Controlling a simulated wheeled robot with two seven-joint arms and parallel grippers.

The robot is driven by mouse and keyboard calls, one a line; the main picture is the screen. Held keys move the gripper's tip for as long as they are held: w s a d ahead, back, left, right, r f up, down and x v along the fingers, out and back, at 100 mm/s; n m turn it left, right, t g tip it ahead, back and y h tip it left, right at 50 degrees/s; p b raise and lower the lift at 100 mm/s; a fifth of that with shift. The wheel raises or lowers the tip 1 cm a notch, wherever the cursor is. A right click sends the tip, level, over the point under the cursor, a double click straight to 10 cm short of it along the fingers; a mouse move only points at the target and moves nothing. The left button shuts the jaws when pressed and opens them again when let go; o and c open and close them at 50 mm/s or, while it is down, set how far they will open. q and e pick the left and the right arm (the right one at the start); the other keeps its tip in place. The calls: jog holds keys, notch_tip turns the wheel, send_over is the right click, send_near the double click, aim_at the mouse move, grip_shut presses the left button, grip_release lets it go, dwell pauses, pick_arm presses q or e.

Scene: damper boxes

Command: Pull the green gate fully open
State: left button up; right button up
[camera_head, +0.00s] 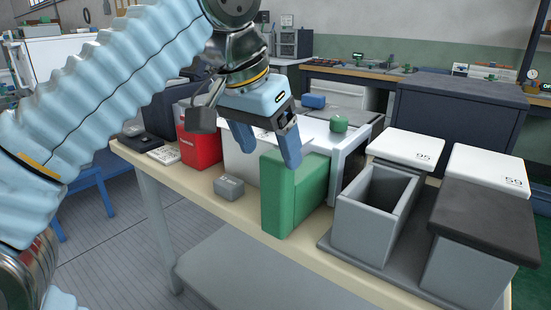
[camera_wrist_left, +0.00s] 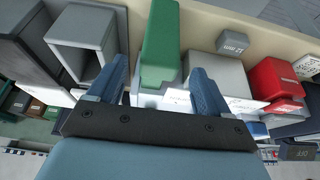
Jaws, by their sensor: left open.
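The green gate (camera_head: 290,195) is an upright green block at the front of the white box (camera_head: 335,145), near the table's front edge. My left gripper (camera_head: 267,150) hangs above the gate and slightly to its left, with its two blue fingers spread apart. In the left wrist view the green gate (camera_wrist_left: 160,45) shows beyond and between the open fingers of my left gripper (camera_wrist_left: 157,90). I see no clear contact between them. Part of the white box is hidden behind the gripper and gate. My right gripper is not in view.
A red box (camera_head: 200,140) and a small grey block (camera_head: 229,187) stand left of the gate. An open grey bin (camera_head: 370,225) and a dark-lidded box (camera_head: 475,240) stand to the right. A green knob (camera_head: 338,123) sits on the white box. The table front (camera_head: 235,215) has little free room.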

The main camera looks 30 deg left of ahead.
pick_arm(q)
jog(key=p+v, duration=0.2)
jog(key=v, duration=0.5)
dwell(0.3)
